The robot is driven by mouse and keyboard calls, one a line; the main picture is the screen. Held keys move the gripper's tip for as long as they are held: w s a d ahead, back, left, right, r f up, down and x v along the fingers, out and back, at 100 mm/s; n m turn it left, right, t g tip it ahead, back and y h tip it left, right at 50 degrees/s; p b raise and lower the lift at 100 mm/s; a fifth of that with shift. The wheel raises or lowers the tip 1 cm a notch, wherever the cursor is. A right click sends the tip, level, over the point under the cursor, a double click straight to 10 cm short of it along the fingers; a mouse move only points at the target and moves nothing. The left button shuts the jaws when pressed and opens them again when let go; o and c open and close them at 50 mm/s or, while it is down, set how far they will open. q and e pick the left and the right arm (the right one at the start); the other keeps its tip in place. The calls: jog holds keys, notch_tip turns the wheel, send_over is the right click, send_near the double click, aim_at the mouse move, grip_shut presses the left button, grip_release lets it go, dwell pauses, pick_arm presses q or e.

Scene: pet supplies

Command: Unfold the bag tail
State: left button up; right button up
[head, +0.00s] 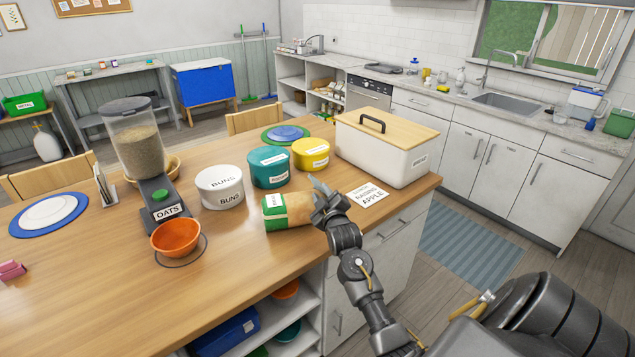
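A brown paper bag (292,207) with a green and white label lies on its side on the wooden counter, its labelled end to the left. My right gripper (322,196) is at the bag's right end, with its fingers over or beside that end. The gripper hides the bag's right end, so the tail's fold cannot be made out. Whether the fingers are spread or closed on the bag is unclear. My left gripper is not in view.
Behind the bag stand a white BUNS tub (219,187), a teal tub (269,167), a yellow tub (310,153) and a white bin with a wooden lid (384,150). A paper card (368,195) lies right of the gripper. An orange bowl (176,237) sits under the OATS dispenser (135,140). The front-left counter is mostly clear.

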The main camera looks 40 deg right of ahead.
aim_at(317, 182)
jog(key=p+x, duration=0.1)
jog(key=x, duration=0.5)
grip_shut()
